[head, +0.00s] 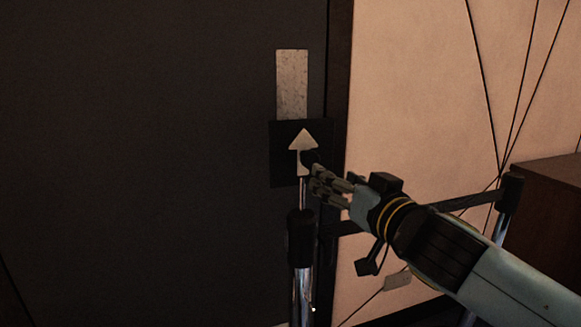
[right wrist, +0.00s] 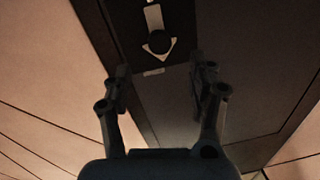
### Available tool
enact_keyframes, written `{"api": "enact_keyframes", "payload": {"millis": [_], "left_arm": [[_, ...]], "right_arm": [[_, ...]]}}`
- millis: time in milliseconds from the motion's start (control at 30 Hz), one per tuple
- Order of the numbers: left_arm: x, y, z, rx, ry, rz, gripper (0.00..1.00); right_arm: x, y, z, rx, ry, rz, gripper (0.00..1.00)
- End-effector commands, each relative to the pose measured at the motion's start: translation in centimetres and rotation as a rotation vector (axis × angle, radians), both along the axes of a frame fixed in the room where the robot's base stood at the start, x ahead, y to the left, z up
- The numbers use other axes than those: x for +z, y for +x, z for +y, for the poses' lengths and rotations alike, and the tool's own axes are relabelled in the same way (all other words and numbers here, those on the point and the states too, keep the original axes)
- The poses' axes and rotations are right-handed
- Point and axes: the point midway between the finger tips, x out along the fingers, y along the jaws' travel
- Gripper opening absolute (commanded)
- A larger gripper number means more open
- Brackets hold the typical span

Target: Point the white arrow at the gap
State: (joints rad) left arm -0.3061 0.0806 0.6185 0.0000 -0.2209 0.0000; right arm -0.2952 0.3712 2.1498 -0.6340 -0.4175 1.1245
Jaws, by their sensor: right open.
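The white arrow (head: 303,150) is mounted on a black square plate (head: 279,168) on the dark panel and points straight up in the head view. It also shows in the right wrist view (right wrist: 153,17), its head toward the bottom of that picture. A black round knob (right wrist: 159,43) sits over the arrow's head there. My right gripper (head: 317,182) is just right of the arrow's lower shaft. In the right wrist view its open fingers (right wrist: 161,80) are apart with nothing between them, below the knob. I cannot tell which seam is the gap. My left gripper is out of view.
A pale rectangular plate (head: 291,84) is fixed above the arrow. A chrome post with a black collar (head: 301,238) stands just below the arrow. A beige wall (head: 420,80) with dark lines lies to the right, with a brown cabinet (head: 548,215) at the right edge.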

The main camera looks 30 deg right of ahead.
Motion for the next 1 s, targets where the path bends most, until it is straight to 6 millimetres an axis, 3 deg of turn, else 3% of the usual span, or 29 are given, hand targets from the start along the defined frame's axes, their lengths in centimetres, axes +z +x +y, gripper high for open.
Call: {"api": "enact_keyframes", "payload": {"millis": [33,267,600,1000], "left_arm": [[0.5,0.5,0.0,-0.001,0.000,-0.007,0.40],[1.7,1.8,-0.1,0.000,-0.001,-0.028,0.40],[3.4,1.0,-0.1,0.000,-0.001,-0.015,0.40],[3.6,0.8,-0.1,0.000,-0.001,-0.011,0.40]], "right_arm": [[0.8,0.2,-0.1,0.005,-0.012,-0.005,0.58],[0.9,3.5,-0.6,0.003,-0.010,-0.003,0.58],[0.7,9.5,-1.4,0.005,-0.010,-0.001,0.58],[0.4,10.8,-1.6,0.006,-0.012,0.000,0.58]]}}
